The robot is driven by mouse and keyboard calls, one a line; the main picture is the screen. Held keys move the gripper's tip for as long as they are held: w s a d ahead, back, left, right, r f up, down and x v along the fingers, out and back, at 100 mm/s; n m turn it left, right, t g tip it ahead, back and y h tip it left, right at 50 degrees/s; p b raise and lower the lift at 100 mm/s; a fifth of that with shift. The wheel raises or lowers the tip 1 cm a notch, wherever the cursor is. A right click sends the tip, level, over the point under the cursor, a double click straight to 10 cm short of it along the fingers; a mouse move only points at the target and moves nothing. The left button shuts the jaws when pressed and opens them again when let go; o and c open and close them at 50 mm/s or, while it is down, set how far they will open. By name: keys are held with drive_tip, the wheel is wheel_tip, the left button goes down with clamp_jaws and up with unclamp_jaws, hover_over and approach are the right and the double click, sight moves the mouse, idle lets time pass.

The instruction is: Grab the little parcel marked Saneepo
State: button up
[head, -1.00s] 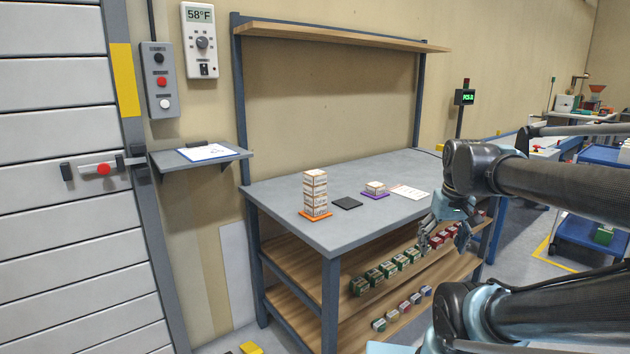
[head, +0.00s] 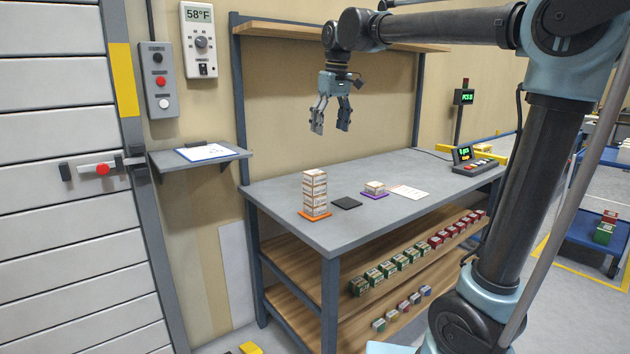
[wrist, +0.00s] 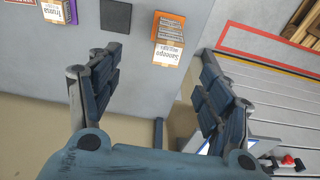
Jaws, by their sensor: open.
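The little parcel marked Saneepo (wrist: 168,52) is the nearest box in the wrist view, at the top of a stack on an orange mat. In the head view the stack of small white-and-brown parcels (head: 314,190) stands upright on the orange mat (head: 316,216) at the table's left. The other labels in the stack are too small to read. My gripper (head: 331,128) is open and empty, fingers pointing down, well above the table and up to the right of the stack. Its fingers also show in the wrist view (wrist: 150,90), with the parcel beyond them.
A black mat (head: 347,203) lies right of the stack. An upper shelf (head: 300,32) runs behind. Boxes line the lower shelf.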

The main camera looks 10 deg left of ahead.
drive_tip(key=a, duration=0.2)
approach(315, 172)
wheel_tip(315, 172, down, 5)
drive_tip(key=shift+w, duration=0.1)
drive_tip(key=shift+w+a+f, duration=0.1)
drive_tip(key=shift+a+f, duration=0.1)
drive_tip(key=shift+f, duration=0.65)
drive_tip(key=shift+w+a+f, duration=0.1)
drive_tip(key=shift+a+f, duration=0.15)
drive_tip(key=shift+f, duration=0.6)
drive_tip(key=shift+w+a+f, duration=0.1)
drive_tip(key=shift+a+f, duration=0.1)
drive_tip(key=shift+f, duration=0.7)
drive_tip(key=shift+c, duration=0.6)
drive_tip(key=c, duration=1)
